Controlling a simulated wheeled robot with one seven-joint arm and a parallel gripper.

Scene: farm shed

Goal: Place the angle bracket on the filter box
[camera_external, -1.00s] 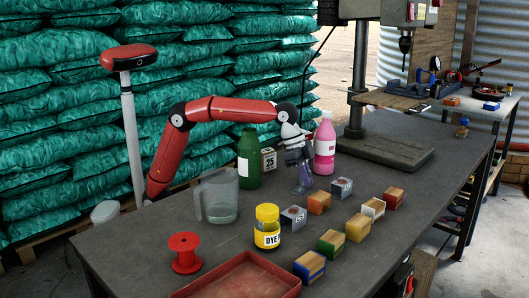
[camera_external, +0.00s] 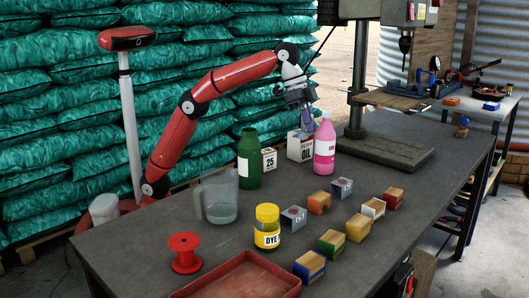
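My gripper (camera_external: 305,122) is raised, pointing down, in front of or above the white box labelled OIL (camera_external: 295,149), which I take as the filter box. A small grey-purple piece (camera_external: 306,133), apparently the angle bracket, shows at the fingertips; its outline blends with the fingers. The piece overlaps the top of the box in this view, and I cannot tell whether they touch. The box stands upright on the table, partly hidden by the pink bottle (camera_external: 325,148).
A green bottle (camera_external: 249,160) and a small box marked 25 (camera_external: 269,160) stand left of the filter box. A clear jug (camera_external: 218,198), yellow dye jar (camera_external: 267,228), red spool (camera_external: 185,253), red tray (camera_external: 235,279) and several small blocks (camera_external: 331,243) stand nearer. A drill press (camera_external: 357,110) rises right.

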